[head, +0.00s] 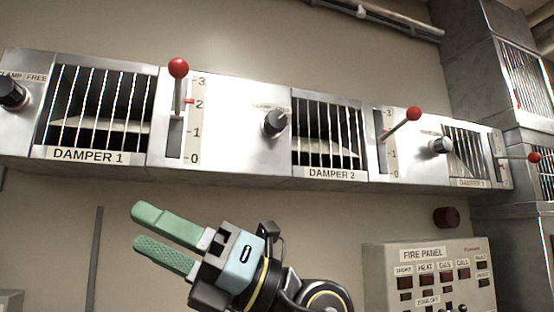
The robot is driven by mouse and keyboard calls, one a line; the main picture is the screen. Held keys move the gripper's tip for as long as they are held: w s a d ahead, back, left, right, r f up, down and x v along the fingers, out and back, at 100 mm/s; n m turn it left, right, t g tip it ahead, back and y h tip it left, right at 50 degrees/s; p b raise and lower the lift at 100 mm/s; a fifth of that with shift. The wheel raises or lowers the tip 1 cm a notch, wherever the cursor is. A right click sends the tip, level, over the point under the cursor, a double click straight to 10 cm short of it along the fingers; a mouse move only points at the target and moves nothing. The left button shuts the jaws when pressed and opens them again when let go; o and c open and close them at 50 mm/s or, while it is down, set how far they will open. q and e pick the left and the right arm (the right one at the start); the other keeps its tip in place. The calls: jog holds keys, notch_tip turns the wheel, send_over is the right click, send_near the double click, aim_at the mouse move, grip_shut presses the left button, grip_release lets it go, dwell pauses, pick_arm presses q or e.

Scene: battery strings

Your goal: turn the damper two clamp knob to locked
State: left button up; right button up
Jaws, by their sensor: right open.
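The damper two clamp knob (274,123) is a dark round knob on the silver panel, just left of the DAMPER 2 grille (326,135). A light mark on it points up and to the right. A small label (270,106) above it is too blurred to read fully. My right gripper (139,228) is open and empty, with green fingers pointing left. In the picture it is below the panel, lower left of the knob and apart from it. My left gripper is not in view.
Similar knobs sit left of DAMPER 1 (12,93) and the third grille (440,146). Levers with red balls (178,68) (413,113) stick out on either side of the damper two knob. A fire panel (430,255) stands lower right. The wall below the dampers is mostly bare.

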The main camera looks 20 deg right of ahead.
notch_tip(320, 180, up, 3)
jog(key=w+a+n+t+h, duration=0.1)
jog(key=n+t+h, duration=0.15)
jog(key=h, duration=0.25)
jog(key=m+t+h, duration=1.1)
jog(key=t+h, duration=0.2)
jog(key=h, duration=0.4)
send_near(278, 118)
jog(key=shift+n, duration=0.25)
jog(key=w+p, duration=0.2)
jog(key=w, duration=0.3)
jog(key=w+p, duration=0.2)
jog(key=w, duration=0.3)
jog(key=shift+w+a+r+p, duration=0.1)
jog(key=shift+w+a+p, duration=0.1)
jog(key=shift+p, duration=0.15)
jog(key=c, duration=1)
jog(key=shift+o, duration=0.2)
